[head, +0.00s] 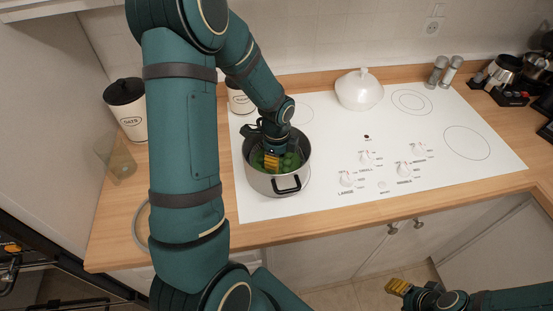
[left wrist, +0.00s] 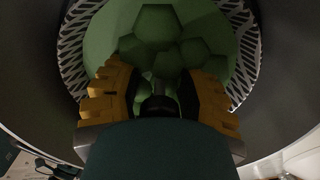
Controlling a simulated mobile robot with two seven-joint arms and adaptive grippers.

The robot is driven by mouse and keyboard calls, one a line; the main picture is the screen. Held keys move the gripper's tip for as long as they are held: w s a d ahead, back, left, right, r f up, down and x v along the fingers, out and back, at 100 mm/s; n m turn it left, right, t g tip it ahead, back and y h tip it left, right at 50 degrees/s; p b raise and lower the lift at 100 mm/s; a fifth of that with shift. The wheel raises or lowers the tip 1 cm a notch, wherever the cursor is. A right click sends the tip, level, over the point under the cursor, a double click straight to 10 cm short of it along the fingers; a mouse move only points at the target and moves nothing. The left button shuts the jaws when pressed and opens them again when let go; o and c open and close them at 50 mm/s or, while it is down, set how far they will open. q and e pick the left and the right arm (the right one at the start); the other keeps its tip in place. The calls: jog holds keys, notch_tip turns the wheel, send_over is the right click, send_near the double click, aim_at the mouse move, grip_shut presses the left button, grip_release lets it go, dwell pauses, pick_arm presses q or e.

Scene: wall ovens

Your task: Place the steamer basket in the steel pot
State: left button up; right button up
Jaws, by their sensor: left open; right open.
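The steel pot (head: 262,185) stands on the left part of the white cooktop, its black handle facing me. The steamer basket (left wrist: 72,62) is inside the pot, its slotted metal rim showing on both sides in the left wrist view. Green pieces (left wrist: 160,30) lie in the basket. My left gripper (head: 271,160) reaches down into the pot. In the left wrist view its yellow fingers (left wrist: 160,98) are open, apart on either side of a dark upright post. Contact with the post cannot be told. My right gripper (head: 398,287) is low at the right, away from the pot, open and empty.
A white lidded dish (head: 359,90) sits at the back of the cooktop (head: 330,200), with two shakers (head: 443,72) to its right. A canister (head: 128,110) and a clear glass (head: 118,160) stand on the left counter. The cooktop right of the pot is mostly clear.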

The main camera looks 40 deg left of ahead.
pick_arm(q)
notch_tip(320, 180, up, 12)
jog(key=shift+r+p, duration=0.1)
jog(key=shift+p, duration=0.5)
dwell(0.4)
